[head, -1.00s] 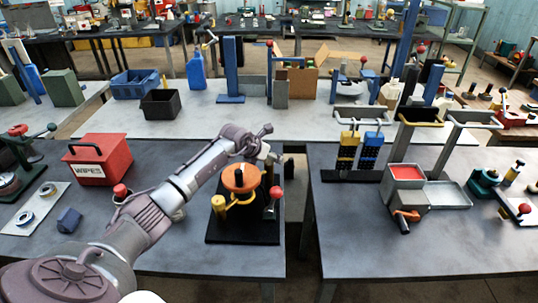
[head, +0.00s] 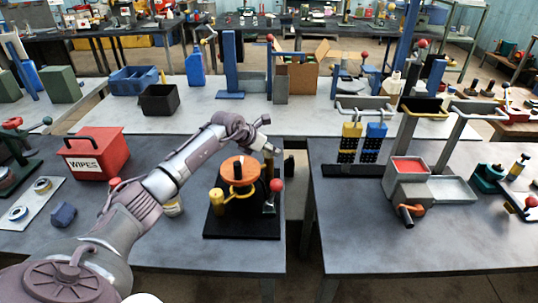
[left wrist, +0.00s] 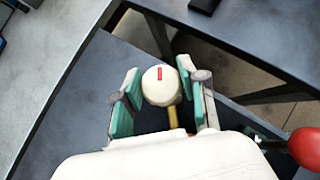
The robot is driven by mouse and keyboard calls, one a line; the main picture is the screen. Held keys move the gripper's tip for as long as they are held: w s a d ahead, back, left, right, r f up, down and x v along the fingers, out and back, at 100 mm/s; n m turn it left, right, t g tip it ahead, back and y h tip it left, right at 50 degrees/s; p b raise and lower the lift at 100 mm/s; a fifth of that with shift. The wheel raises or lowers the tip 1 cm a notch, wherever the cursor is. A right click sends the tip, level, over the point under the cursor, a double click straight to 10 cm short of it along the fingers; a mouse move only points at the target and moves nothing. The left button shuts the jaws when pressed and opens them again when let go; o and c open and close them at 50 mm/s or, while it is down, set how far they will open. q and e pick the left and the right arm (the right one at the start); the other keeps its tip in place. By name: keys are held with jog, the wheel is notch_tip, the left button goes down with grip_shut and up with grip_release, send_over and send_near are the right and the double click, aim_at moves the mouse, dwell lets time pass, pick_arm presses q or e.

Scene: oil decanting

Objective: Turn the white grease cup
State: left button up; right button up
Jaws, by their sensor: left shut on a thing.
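The white grease cup (left wrist: 158,90) shows in the left wrist view as a round cream-white knob with a short red mark on its top. My left gripper (left wrist: 160,98) has its green-padded fingers on both sides of the cup, shut on it. In the head view my left gripper (head: 268,147) is at the back right of the fixture with an orange disc (head: 240,168), on a black base (head: 240,227). There the cup is hidden or too small to make out. My right gripper is not in view.
A red ball knob (head: 277,185) stands close by the gripper; it also shows in the left wrist view (left wrist: 306,147). A yellow knob (head: 217,196) is on the fixture's left. A red WIPES box (head: 95,155) stands left. A gap separates this bench from the right bench (head: 350,235).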

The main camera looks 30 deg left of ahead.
pick_arm(q)
jog(key=m+g+h+b, duration=0.1)
jog(key=m+b, duration=0.1)
jog(key=b, duration=0.1)
jog(key=m+h+b, duration=0.2)
jog(key=m+b, duration=0.1)
jog(key=b, duration=0.1)
jog(key=shift+f+g+h, duration=0.15)
jog(key=shift+g+h, duration=0.15)
jog(key=shift+g, duration=0.1)
jog(key=shift+m+g+h+b, duration=0.7)
jog(key=shift+m+b, duration=0.5)
jog(key=shift+m, duration=0.1)
jog(key=o, duration=1.2)
jog(key=shift+c, duration=0.2)
jog(key=shift+s+a+r, duration=0.1)
jog(key=shift+a+r, duration=0.05)
jog(key=shift+r, duration=0.1)
jog(key=v, duration=1.1)
jog(key=shift+s+a+r, duration=0.2)
jog(key=shift+r, duration=0.05)
